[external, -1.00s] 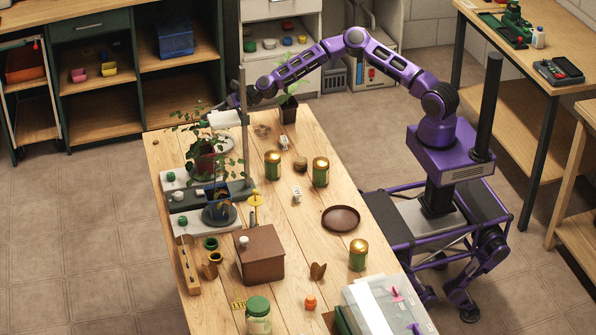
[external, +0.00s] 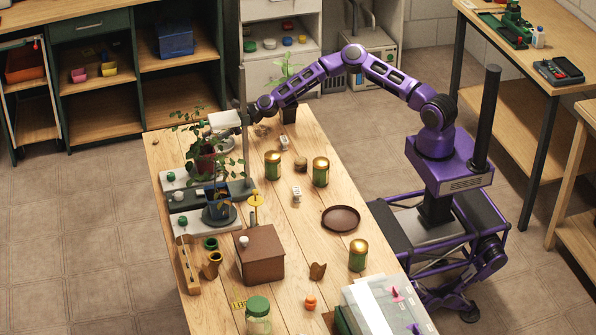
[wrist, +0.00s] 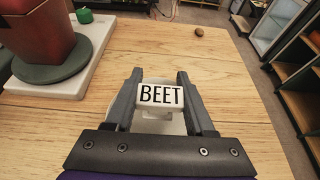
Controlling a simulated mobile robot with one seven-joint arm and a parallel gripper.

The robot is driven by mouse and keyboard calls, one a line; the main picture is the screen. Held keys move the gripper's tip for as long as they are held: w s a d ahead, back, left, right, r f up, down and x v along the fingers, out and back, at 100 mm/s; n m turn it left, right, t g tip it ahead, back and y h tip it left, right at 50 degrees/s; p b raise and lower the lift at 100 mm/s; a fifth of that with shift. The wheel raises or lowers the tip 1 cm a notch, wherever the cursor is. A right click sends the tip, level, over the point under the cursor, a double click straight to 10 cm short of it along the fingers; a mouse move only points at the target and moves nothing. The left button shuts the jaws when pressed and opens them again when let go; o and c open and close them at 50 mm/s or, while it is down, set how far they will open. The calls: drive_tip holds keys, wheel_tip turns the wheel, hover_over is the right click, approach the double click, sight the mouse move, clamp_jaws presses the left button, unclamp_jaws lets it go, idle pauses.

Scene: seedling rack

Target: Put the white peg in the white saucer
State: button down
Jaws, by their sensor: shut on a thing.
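My gripper (wrist: 160,98) is shut on the white peg (wrist: 160,95), whose top face reads "BEET" in the wrist view. The peg's lower part is largely hidden below its head. A pale round surface, which looks like the white saucer (wrist: 174,127), shows under the peg between the fingers. I cannot tell whether the peg touches it. In the external view my gripper (external: 244,121) is low over the far end of the table, behind the plants. The peg and saucer are not clear there.
A dark red pot (wrist: 45,35) on a white tray (wrist: 95,55) stands close left of my gripper in the wrist view. A grey post (external: 243,95) and leafy plants (external: 205,150) stand nearby. A small potted seedling (external: 288,112) is to the right. Bare wood lies right of my gripper.

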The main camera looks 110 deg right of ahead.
drive_tip(key=shift+c, duration=0.9)
unclamp_jaws()
wheel_tip(320, 180, up, 7)
drive_tip(key=p, duration=0.4)
